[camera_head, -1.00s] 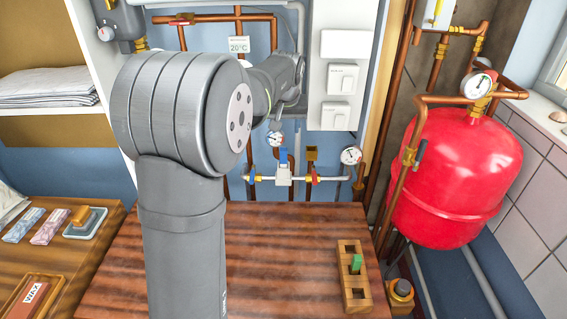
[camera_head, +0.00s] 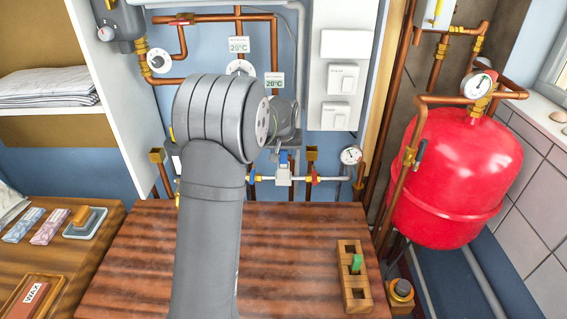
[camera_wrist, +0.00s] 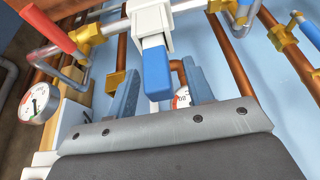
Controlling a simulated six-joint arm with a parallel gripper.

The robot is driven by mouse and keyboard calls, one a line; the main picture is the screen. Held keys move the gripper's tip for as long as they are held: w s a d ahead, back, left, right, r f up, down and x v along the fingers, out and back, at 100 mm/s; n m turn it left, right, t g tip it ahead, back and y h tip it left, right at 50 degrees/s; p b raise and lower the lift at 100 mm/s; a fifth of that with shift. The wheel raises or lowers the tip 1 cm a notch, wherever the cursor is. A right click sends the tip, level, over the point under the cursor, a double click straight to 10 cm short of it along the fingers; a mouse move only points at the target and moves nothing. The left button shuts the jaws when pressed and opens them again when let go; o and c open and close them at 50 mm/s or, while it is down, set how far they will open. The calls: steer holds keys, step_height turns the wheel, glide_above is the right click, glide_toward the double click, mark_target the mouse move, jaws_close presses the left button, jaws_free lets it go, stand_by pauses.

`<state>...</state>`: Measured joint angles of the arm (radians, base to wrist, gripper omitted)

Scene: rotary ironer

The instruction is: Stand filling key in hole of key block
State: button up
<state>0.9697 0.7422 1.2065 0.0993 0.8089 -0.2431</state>
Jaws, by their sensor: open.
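A blue key-like piece (camera_wrist: 157,74) sits in a white valve body (camera_wrist: 150,22) on the pipework; in the head view the blue piece (camera_head: 283,155) shows just right of my wrist. My gripper (camera_wrist: 159,69) is open, with one blue-grey finger on each side of the blue piece. I cannot tell whether either finger touches it. Other holes look empty.
Copper pipes (camera_wrist: 225,50), brass fittings and a red lever (camera_wrist: 48,28) surround the gripper. A pressure gauge (camera_wrist: 38,103) is at left in the wrist view. A red tank (camera_head: 450,180) stands right of the bench. The wooden bench top (camera_head: 285,240) is clear left of the block.

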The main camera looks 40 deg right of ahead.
steer(key=shift+w+d+f, duration=0.1)
steer(key=shift+f, duration=0.25)
jaws_close()
steer(key=shift+r, duration=0.1)
